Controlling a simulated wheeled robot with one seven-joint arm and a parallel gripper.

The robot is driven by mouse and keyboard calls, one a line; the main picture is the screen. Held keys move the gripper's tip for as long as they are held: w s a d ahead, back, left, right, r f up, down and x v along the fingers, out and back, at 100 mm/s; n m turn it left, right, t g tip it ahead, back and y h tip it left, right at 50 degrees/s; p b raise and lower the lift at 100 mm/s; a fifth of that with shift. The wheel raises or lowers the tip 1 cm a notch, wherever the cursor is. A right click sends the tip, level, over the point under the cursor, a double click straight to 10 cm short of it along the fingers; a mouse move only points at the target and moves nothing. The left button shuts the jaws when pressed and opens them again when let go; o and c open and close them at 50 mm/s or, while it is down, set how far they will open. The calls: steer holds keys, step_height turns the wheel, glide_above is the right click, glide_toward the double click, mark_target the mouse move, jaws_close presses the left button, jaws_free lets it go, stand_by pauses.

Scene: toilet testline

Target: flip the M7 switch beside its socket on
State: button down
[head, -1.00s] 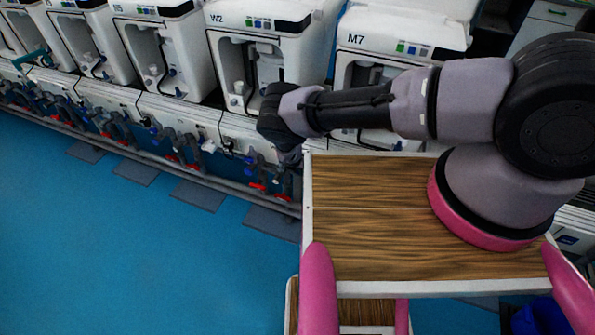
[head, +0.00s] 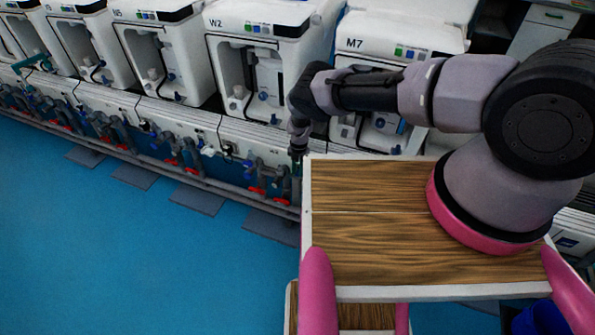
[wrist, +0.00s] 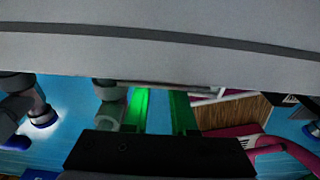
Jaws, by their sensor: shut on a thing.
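The machine labelled M7 (head: 385,28) stands at the back right in the head view, partly behind my arm. I cannot make out its switch or socket in either view. My gripper (head: 297,166) points down in front of the low white wall, just left of the wooden top. In the wrist view my gripper's two green fingers (wrist: 160,98) reach up to the lower edge of a pale panel (wrist: 160,50). The fingers show a gap between them, and their tips are at or behind that edge. What they hold is hidden.
The machine W2 (head: 255,18) and others stand in a row to the left. Pipes and valves with red handles (head: 256,190) run along the low wall, close to my gripper. The blue floor (head: 120,260) at left is open.

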steer(key=c, duration=1)
jaws_free()
step_height(320, 180, up, 11)
steer(key=w, duration=0.1)
steer(key=shift+d, duration=0.2)
steer(key=shift+a+f, duration=0.1)
steer(key=shift+f, duration=0.05)
